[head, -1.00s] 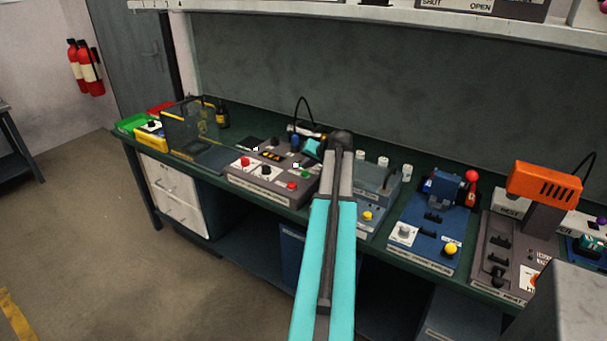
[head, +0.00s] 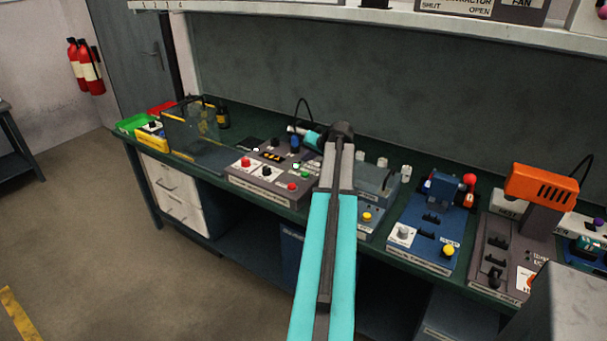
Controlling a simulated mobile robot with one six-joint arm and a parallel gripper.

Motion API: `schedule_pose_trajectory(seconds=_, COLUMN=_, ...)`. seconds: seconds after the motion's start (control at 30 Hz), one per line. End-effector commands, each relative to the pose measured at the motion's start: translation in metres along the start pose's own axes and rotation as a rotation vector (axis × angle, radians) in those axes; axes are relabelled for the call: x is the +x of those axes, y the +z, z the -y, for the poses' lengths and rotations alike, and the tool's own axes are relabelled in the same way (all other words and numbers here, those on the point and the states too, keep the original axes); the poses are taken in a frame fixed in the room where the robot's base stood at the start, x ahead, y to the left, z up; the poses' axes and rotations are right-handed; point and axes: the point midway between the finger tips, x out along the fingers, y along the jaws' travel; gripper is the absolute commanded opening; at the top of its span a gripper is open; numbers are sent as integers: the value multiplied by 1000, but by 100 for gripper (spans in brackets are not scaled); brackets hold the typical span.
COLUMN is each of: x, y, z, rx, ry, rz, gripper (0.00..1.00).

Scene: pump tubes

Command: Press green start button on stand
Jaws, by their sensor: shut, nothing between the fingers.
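The stand (head: 247,180) is a grey sloped panel on the bench, left of my arm. The green button (head: 305,174) is near its right edge, above and right of a red button (head: 292,187). Another red knob (head: 245,162) and a black knob (head: 267,171) sit further left. My arm rises from the bottom centre and bends left at its top. My gripper (head: 294,131) is small and partly hidden beyond the arm, above the back of the stand. It appears shut and empty, apart from the green button. Its fingertips are hard to make out.
A blue-grey unit with a yellow button (head: 366,217) stands right of my arm. Further right are a blue stand (head: 420,247) and an orange-topped device (head: 541,185). A clear guard (head: 190,123) stands left of the panel. A shelf (head: 330,10) hangs above.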

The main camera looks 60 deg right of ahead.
Motion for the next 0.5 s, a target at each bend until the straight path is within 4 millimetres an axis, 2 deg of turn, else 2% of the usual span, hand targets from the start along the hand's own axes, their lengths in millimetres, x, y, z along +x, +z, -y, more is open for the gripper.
schedule_pose_trajectory(seconds=0.2, x=-9, y=-6, z=6, rx=0, ry=0, rz=0, gripper=0)
schedule_pose_trajectory(seconds=0.5, x=-9, y=-6, z=7, rx=0, ry=0, rz=1, gripper=0)
